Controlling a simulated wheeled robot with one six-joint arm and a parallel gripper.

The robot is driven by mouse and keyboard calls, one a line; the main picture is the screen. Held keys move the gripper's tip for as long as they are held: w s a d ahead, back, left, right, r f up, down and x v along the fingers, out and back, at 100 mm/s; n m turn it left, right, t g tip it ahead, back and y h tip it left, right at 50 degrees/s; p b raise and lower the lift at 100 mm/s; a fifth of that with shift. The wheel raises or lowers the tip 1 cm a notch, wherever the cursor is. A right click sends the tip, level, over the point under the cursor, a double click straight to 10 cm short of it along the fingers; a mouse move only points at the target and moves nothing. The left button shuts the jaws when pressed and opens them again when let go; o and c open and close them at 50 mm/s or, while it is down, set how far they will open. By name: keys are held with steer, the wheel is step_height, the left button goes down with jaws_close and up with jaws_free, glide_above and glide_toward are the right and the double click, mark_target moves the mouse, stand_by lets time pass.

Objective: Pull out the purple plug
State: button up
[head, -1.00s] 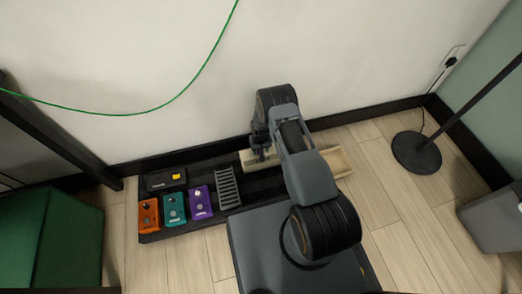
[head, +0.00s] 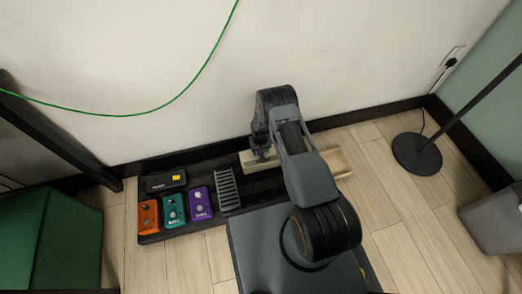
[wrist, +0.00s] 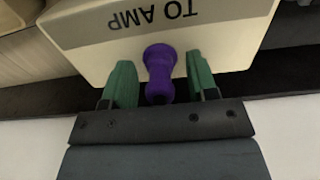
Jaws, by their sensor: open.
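The purple plug (wrist: 160,70) shows in the wrist view, against the edge of a cream box (wrist: 95,25) marked "TO AMP". The lettering appears upside down. My gripper (wrist: 160,80) is open, with one green finger on each side of the plug. A gap shows between the plug and each finger. In the head view my gripper (head: 262,152) is low over the cream box (head: 335,162) near the wall. The plug is hidden there behind my arm.
A black pedalboard (head: 180,230) lies left of my gripper. It carries orange (head: 148,217), teal (head: 173,211) and purple (head: 199,203) pedals. The wall's black skirting runs close behind. A lamp base (head: 416,153) stands on the floor at right.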

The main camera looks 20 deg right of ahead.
steer(key=shift+c, duration=0.3)
stand_by(0.4)
jaws_close()
steer(key=shift+r, duration=0.15)
stand_by(0.3)
steer(key=shift+r+p, duration=1.85)
steer(key=shift+r, duration=1.05)
